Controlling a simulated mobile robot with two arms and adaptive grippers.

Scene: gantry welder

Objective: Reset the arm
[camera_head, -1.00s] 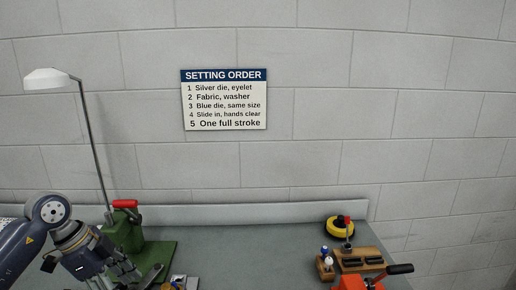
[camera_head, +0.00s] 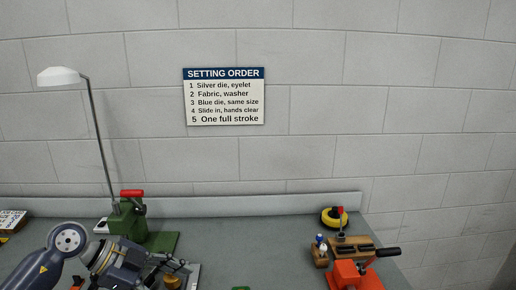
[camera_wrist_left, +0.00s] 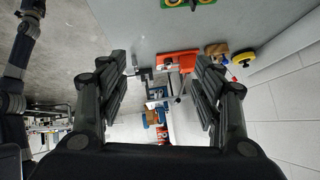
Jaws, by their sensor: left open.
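My left arm (camera_head: 50,262) comes in from the lower left in the head view. Its gripper (camera_head: 172,266) hangs over the bench in front of the green press (camera_head: 130,220). In the left wrist view the two black fingers of this gripper (camera_wrist_left: 163,72) are spread wide, with nothing held between them. Past the fingers an orange-red press (camera_wrist_left: 178,61) shows on the bench edge. My right gripper shows in neither view.
The orange press (camera_head: 352,275) with a black handle stands at the bench's right, beside a wooden holder (camera_head: 352,253) and a yellow ring (camera_head: 334,218). A white lamp (camera_head: 60,76) rises at the left. The bench middle (camera_head: 260,250) is mostly clear.

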